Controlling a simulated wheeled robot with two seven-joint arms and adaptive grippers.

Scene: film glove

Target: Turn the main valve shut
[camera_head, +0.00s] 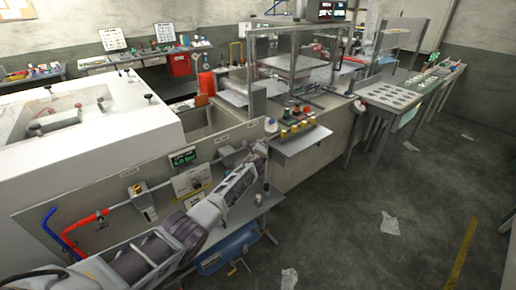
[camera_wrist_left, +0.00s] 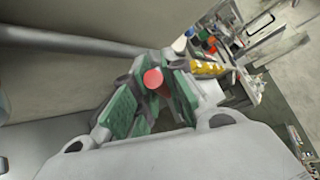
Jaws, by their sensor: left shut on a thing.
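My left gripper (camera_wrist_left: 150,95) has its green-padded fingers around a round red piece (camera_wrist_left: 153,78), which looks like the hub of the main valve. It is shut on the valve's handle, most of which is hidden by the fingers. In the head view my left arm comes in from the lower left, and the gripper (camera_head: 256,153) is at the far end of the pipe panel (camera_head: 120,190). The valve is hidden behind it there. A grey pipe (camera_wrist_left: 75,46) runs to the valve in the left wrist view. My right gripper is not in view.
A red pipe (camera_head: 83,222) with a small red handle is on the near panel. A shelf (camera_head: 300,143) with yellow, red and green items stands just beyond the gripper. A blue tank (camera_head: 230,248) is below the panel. The floor at right is mostly clear.

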